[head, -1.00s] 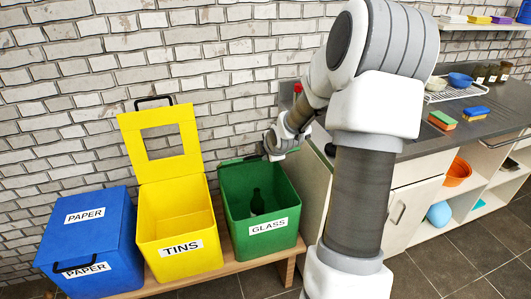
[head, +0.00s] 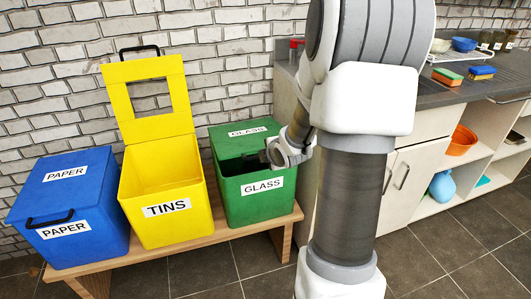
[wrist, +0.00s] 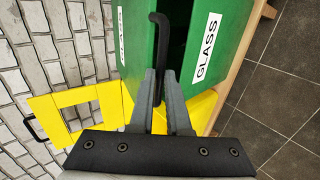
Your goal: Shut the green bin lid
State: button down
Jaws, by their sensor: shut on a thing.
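The green bin (head: 235,205) stands on the bench, with a GLASS label on its front. Its green lid (head: 240,144), also labelled GLASS, is tilted down over the bin, and a dark gap shows between lid and front rim. My gripper (head: 266,157) is at the lid's front edge. In the wrist view, my gripper (wrist: 162,74) is shut on the lid's dark handle (wrist: 162,30). The lid (wrist: 137,32) is left of the handle there and the bin's front wall (wrist: 196,72) is right of it. The bin's contents are hidden.
The yellow TINS bin (head: 165,222), its lid (head: 150,95) upright, stands left of the green bin. The shut blue PAPER bin (head: 75,205) is farther left. All rest on a wooden bench (head: 215,254). The counter cabinet (head: 410,165) is on the right.

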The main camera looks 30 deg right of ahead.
jog(key=shift+s+f+b, duration=0.2)
jog(key=shift+f+b, duration=0.2)
jog(key=shift+f, duration=0.45)
jog(key=c, duration=0.9)
grip_release()
jog(key=shift+a+r, duration=0.1)
jog(key=shift+r, duration=0.1)
